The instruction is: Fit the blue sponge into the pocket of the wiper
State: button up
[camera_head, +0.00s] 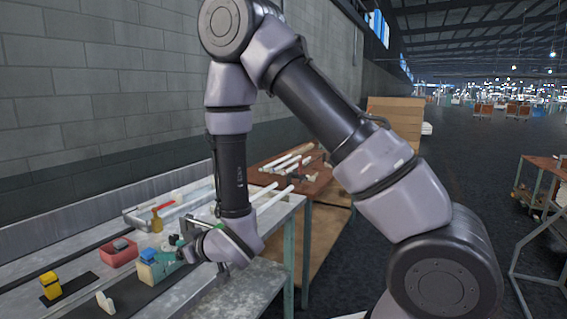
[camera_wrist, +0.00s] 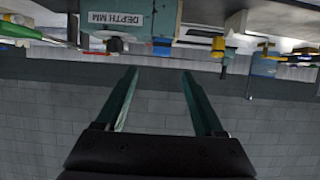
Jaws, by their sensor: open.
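My gripper (camera_wrist: 160,73) is open in the wrist view, with nothing between its two fingers. In the head view it is low over the bench, close beside a teal device, and partly hidden by my wrist. A small blue piece (camera_head: 148,254) shows at the device's left end; I cannot tell whether it is the sponge. A blue block (camera_wrist: 265,65) also shows at the right in the wrist view, apart from the fingers. I cannot pick out the wiper or its pocket with certainty.
The teal device (camera_wrist: 128,17) bears a "DEPTH MM" label. White tubes (camera_head: 273,200) lie behind my arm. A block wall (camera_head: 90,90) runs along the bench.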

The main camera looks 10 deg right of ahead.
jog(key=w+d+r+m+t+h, duration=0.1)
jog(key=w+d+r+m+h, duration=0.25)
jog(key=d+r, duration=0.65)
jog(key=w+d+r+m+h, duration=0.3)
jog(key=w+d+r+m, duration=0.15)
jog(key=d+r, duration=0.55)
jog(key=s+d+r+m+g+h, duration=0.1)
jog(key=s+d+r, duration=0.2)
jog(key=d, duration=0.3)
jog(key=s+d+r+m, duration=0.2)
jog(key=s+d+r, duration=0.1)
jog(key=d, duration=0.2)
jog(key=s+d+r+m, duration=0.1)
jog(key=s+d+r, duration=0.1)
jog(key=s, duration=0.5)
jog(key=s+d+r+m+g, duration=0.1)
jog(key=s+d+r+m, duration=0.1)
jog(key=s+d, duration=0.2)
jog(key=s, duration=0.2)
jog(key=shift+s+d+r+g+h, duration=0.2)
jog(key=shift+s+g+h, duration=0.1)
jog(key=shift+s+h, duration=0.05)
